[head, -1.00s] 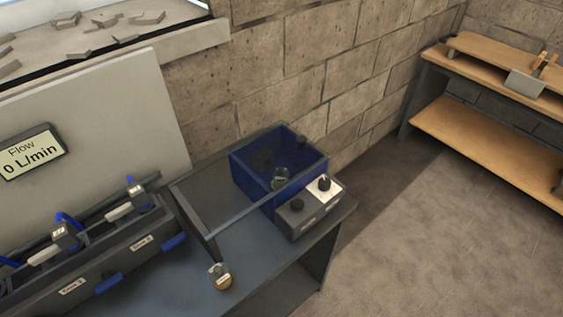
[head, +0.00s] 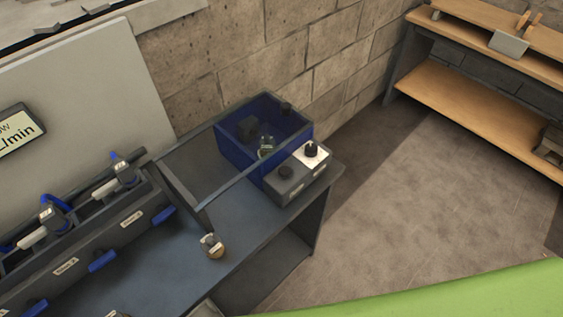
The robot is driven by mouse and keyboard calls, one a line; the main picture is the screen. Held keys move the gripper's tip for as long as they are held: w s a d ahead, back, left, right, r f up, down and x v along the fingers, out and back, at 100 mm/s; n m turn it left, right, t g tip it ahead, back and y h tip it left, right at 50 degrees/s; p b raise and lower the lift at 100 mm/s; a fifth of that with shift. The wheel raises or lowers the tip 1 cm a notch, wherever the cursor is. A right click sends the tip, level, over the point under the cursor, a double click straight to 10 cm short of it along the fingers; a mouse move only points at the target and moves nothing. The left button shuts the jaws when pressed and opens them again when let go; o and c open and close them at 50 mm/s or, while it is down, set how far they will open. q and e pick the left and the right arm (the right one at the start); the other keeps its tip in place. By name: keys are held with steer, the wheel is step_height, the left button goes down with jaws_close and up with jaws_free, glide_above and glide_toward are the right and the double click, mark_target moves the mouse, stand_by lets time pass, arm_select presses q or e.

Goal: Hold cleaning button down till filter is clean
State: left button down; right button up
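A blue see-through tank (head: 232,152) stands at the back of the dark bench and holds several small dark parts and a small greyish piece (head: 266,146). I cannot tell which of these is the filter, or how clean it is. A control box (head: 296,185) touches the front right of the tank. It has a dark round knob or button (head: 286,172) on its grey half and another dark one (head: 312,150) on its white half. Their labels are too small to read, so I cannot tell which is the cleaning button. Neither gripper is in view.
The bench (head: 170,262) carries a dark frame (head: 197,208), a small brass-coloured round part (head: 212,246) and, at left, a rack (head: 95,248) with blue handles. A wooden shelf unit (head: 470,95) stands at back right. The floor (head: 400,205) between is clear.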

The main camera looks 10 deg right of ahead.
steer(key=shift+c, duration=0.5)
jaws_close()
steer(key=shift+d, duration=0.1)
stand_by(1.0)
